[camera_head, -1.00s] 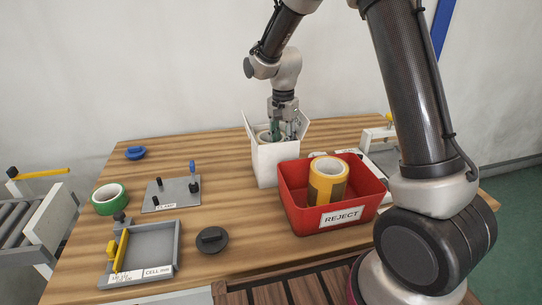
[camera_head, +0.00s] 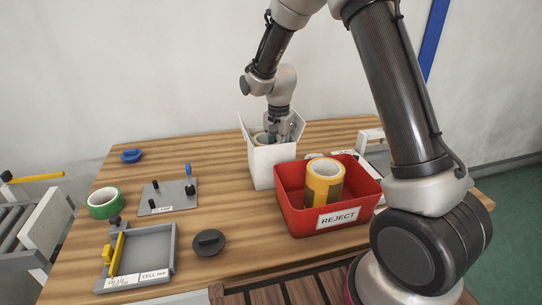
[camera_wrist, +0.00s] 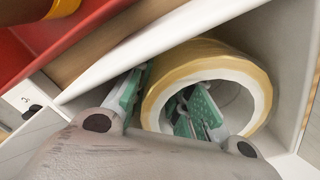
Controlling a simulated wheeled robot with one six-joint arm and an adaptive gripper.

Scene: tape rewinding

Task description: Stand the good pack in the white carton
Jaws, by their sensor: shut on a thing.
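The white carton (camera_head: 270,168) stands upright on the table with its flaps open. My gripper (camera_head: 278,138) reaches down into it from above. In the wrist view my gripper (camera_wrist: 160,105) is shut on the wall of a tan tape roll (camera_wrist: 205,55), the pack, with one green-padded finger outside the ring and the other inside its hole. The roll is inside the carton walls (camera_wrist: 180,30).
The red REJECT bin (camera_head: 300,212), holding a yellow roll (camera_head: 324,184), stands close to the carton's right. A grey tray (camera_head: 150,255), a black disc (camera_head: 209,243), a clamp plate (camera_head: 168,198) and a green roll (camera_head: 104,202) lie to the left. Bare table lies left of the carton.

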